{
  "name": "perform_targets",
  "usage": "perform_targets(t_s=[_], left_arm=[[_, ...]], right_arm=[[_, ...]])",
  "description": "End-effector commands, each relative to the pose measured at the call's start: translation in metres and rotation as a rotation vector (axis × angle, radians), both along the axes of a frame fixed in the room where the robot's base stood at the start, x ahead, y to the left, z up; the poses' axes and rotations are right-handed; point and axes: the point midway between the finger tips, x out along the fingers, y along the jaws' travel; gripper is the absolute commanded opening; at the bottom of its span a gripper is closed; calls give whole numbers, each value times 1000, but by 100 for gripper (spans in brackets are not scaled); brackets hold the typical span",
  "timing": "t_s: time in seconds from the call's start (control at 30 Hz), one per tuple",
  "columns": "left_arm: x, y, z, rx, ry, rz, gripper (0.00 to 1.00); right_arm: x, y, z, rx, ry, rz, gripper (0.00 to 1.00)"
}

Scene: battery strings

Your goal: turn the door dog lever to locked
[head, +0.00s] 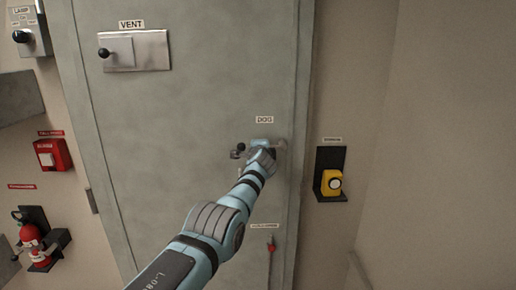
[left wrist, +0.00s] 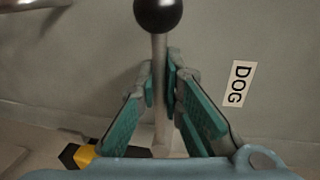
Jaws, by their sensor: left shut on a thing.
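The door dog lever is a grey rod with a black ball knob (left wrist: 157,12), under the DOG label (head: 264,120) on the grey door. In the head view its knob end (head: 240,149) points left, with the lever roughly level. My left gripper (head: 262,147) is at the lever and hides most of it there. In the left wrist view the teal fingers of this gripper (left wrist: 161,80) are shut on the rod, one on each side, below the knob. Which lever position counts as locked cannot be read. My right gripper is not in view.
A VENT lever plate (head: 150,50) is at the upper left of the door (head: 180,110). A yellow device (head: 331,183) sits on a black bracket right of the door. A red box (head: 53,155) and a red extinguisher (head: 33,240) are at the left. A red-handled lever (head: 270,248) is below.

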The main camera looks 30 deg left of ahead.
Motion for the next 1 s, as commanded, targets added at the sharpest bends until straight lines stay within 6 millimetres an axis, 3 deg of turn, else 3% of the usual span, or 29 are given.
perform_targets(t_s=[0.03, 0.13, 0.67, 1.0], left_arm=[[0, 1, 3, 4, -3, 0, 13], [0, 1, 2, 3, -3, 1, 28], [-1, 1, -3, -29, -22, 1, 28], [-11, 3, -48, -435, -309, 17, 28]], right_arm=[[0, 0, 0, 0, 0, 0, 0], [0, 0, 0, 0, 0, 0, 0], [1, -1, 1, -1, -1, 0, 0], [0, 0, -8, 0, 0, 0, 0]])
